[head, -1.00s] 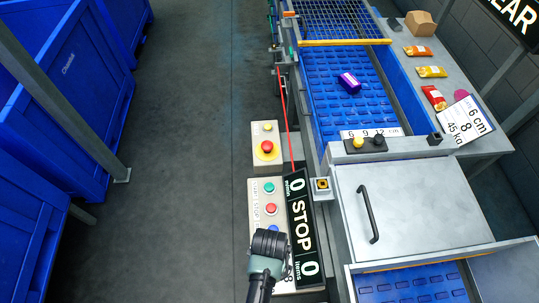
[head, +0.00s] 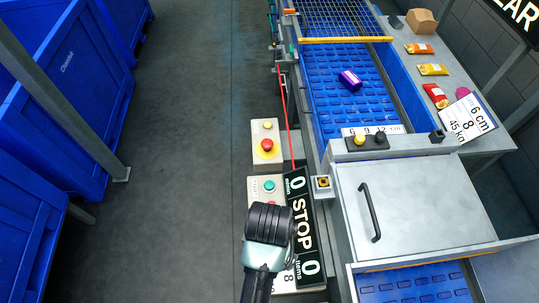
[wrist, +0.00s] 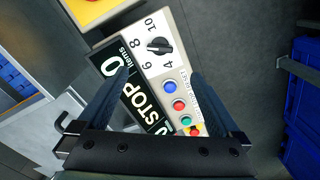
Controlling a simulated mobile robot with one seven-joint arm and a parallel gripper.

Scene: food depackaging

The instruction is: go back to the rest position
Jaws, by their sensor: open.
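My gripper (wrist: 160,85) is open and empty in the wrist view, its two dark fingers spread apart above the control panel. In the head view my arm's end covers the lower part of that panel, and the fingers cannot be made out. The control panel (wrist: 185,75) carries a black dial (wrist: 159,46), a blue button (wrist: 170,86), a red button (wrist: 179,105) and a green button (wrist: 185,120). In the head view its green button (head: 269,186) shows above my arm. The STOP display (head: 302,222) stands beside the panel.
A box with a red emergency button (head: 267,145) stands beyond the panel. The conveyor (head: 335,90) carries a purple package (head: 350,80). A metal cover with a handle (head: 369,212) is at right. Blue crates (head: 70,95) stand at left, with clear floor (head: 185,120) between.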

